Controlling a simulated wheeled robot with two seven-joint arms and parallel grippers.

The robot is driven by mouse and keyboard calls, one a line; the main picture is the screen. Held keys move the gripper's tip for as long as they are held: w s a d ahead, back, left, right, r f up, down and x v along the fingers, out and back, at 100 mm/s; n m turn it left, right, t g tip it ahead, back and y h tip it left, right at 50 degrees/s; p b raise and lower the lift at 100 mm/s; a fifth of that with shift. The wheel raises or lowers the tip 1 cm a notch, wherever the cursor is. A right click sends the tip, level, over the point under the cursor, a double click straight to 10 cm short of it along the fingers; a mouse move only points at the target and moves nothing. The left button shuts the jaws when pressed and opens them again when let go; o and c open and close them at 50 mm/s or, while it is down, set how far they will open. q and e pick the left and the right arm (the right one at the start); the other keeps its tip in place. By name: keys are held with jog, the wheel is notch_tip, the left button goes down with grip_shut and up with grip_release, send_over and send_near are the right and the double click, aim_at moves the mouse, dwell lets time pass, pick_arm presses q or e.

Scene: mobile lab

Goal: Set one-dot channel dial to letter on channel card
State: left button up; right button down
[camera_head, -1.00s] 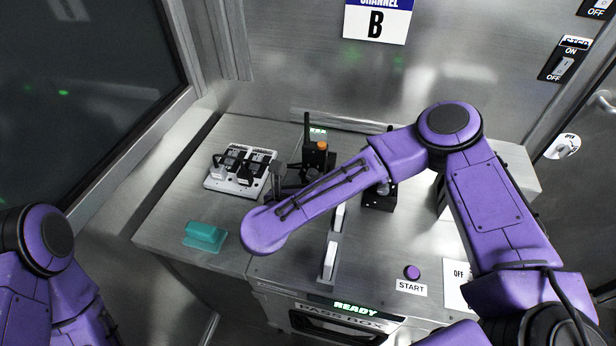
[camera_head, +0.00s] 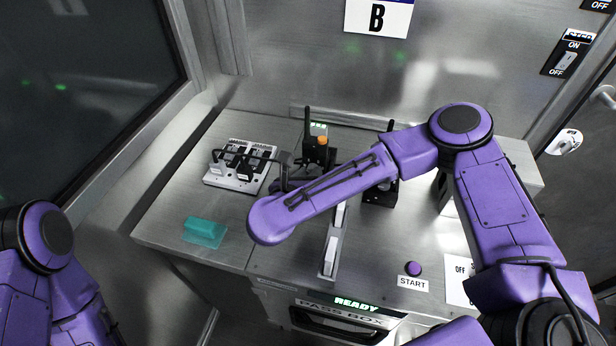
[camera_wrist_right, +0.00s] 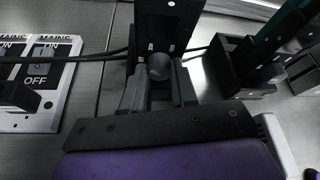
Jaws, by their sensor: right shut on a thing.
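The channel card (camera_head: 377,18) on the back wall reads B. A black radio unit (camera_head: 318,150) with an orange knob and an antenna stands on the steel counter; a second black unit (camera_head: 380,190) stands to its right, partly behind my right arm. My right gripper (camera_head: 301,166) is at the left side of the first unit. In the right wrist view my right gripper (camera_wrist_right: 159,82) is shut on a round dark dial (camera_wrist_right: 158,67) on a black unit (camera_wrist_right: 168,25).
A white switch panel (camera_head: 238,182) with a cable lies left of my right gripper. The counter (camera_head: 165,222) has bare room at left.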

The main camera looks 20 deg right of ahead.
jog(key=m+b, duration=0.1)
jog(key=m+y+b, duration=0.1)
jog(key=b, duration=0.1)
jog(key=m+t+b, duration=0.1)
jog(key=b, duration=0.1)
jog(key=shift+s+d+f+y, duration=0.1)
jog(key=shift+d+f+y, duration=0.15)
jog(key=shift+y, duration=0.15)
jog(key=shift+r+m+t+y+b, duration=0.2)
jog(key=shift+m+t+y+b, duration=0.3)
jog(key=shift+b, duration=0.8)
jog(key=c, duration=0.9)
grip_release()
jog(key=shift+o, duration=0.2)
jog(key=v, duration=1)
jog(key=shift+s+a+r+b, duration=0.15)
jog(key=shift+a+r+b, duration=0.1)
jog(key=shift+b, duration=0.2)
